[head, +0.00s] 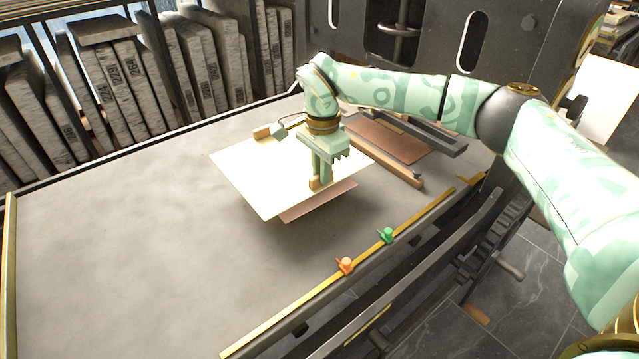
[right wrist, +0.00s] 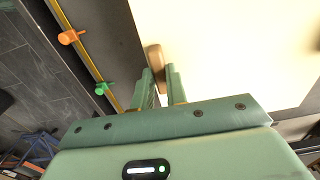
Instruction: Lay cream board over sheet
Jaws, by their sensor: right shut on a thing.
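The cream board (head: 250,175) is a pale flat panel with a small wooden grip on its near right edge and another on its far edge. My right gripper (head: 316,184) points down and is shut on the near wooden grip. In the right wrist view, the fingers (right wrist: 158,88) meet at this grip, and the cream board (right wrist: 230,45) fills the upper right. A shadow on the bed suggests the board hangs above it. A pinkish-brown flat piece (head: 322,202) shows past its near right edge; I cannot tell whether they touch. No sheet is clearly visible. My left gripper is out of view.
The grey bed (head: 130,255) is clear on the left and in front. A brass rail (head: 310,305) along its near edge carries an orange clip (head: 345,266) and a green clip (head: 388,235). A wood-edged frame (head: 385,165) lies to the right. Stone slabs (head: 125,75) stand behind.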

